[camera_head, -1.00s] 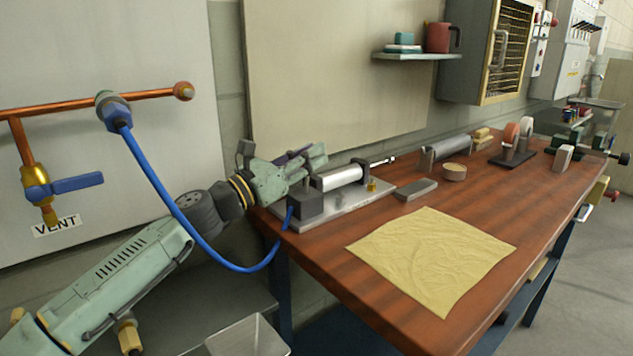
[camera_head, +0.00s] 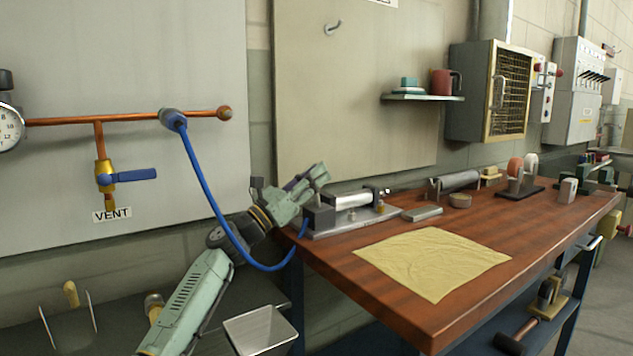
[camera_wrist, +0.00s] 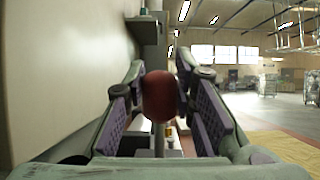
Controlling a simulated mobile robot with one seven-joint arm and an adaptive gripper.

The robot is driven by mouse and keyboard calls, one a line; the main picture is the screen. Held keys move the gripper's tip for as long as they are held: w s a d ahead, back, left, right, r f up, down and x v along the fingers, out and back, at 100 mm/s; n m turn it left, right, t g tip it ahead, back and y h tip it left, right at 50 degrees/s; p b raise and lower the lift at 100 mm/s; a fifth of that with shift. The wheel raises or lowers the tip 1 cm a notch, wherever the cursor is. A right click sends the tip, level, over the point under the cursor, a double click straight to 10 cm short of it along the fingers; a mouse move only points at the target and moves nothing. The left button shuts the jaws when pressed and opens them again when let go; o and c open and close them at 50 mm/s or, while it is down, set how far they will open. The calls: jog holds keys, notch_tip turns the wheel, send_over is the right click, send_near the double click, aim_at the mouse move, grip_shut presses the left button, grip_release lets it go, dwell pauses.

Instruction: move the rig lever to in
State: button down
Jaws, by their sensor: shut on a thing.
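The rig (camera_head: 350,222) is a grey plate with a dark block and a pale cylinder (camera_head: 352,200), at the left end of the wooden bench. A short rod (camera_head: 382,191) shows at the cylinder's right end. My gripper (camera_head: 312,180) is over the rig's left end and hides the lever in the head view. In the wrist view, the lever's round red knob (camera_wrist: 158,97) sits between my two purple-padded fingers, which are shut on it. A thin stem shows below the knob. The lever's in and out marks cannot be seen.
A blue hose (camera_head: 205,190) hangs from the copper pipe (camera_head: 70,121) on the wall and runs close past my arm to the rig. A yellow cloth (camera_head: 432,262) lies flat on the bench (camera_head: 330,249). A grey block (camera_head: 422,213) lies right of the rig.

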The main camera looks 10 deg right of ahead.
jog(key=shift+a, duration=0.1)
dwell(0.3)
jog(key=c, duration=1.3)
grip_release()
jog(key=shift+s+a+f, duration=0.1)
jog(key=shift+a+f, duration=0.15)
jog(key=shift+a, duration=0.05)
jog(key=s+a, duration=0.1)
jog(key=a, duration=0.2)
jog(key=s+a, duration=0.2)
jog(key=a, duration=0.2)
jog(key=s+a, duration=0.1)
jog(key=a, duration=0.3)
jog(key=shift+s+a, duration=0.15)
jog(key=shift+a, duration=0.1)
jog(key=shift+f, duration=0.1)
